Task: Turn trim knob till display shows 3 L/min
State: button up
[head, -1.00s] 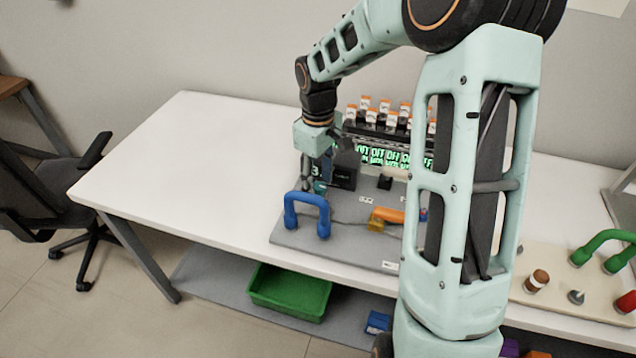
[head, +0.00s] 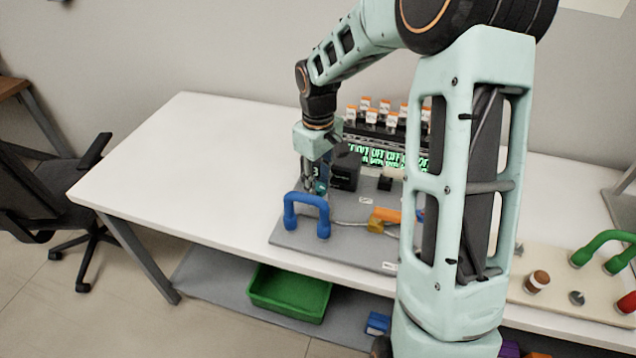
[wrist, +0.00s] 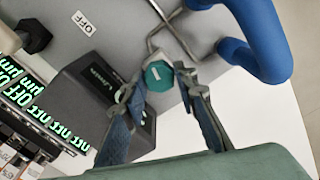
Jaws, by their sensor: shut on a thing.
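The trim knob is a small teal knob (wrist: 159,75) with a pale mark on its top. It also shows as a teal spot in the head view (head: 320,186). My gripper (wrist: 157,78) is shut on it, one finger on each side; the head view shows my gripper (head: 315,187) pointing down there. A black display box (wrist: 88,100) stands beside the knob, and in the head view it is partly behind my gripper (head: 346,172). A green character shows by the fingers in the head view, partly hidden, so I cannot read the full value.
A blue handle (head: 306,212) arches close in front of my gripper. An orange-handled part (head: 388,216) lies to the right. The table's left side (head: 190,160) is clear.

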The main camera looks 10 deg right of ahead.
aim_at(318, 185)
jog(key=m, duration=0.3)
jog(key=o, duration=1.2)
jog(key=shift+c, duration=0.2)
notch_tip(318, 185, up, 12)
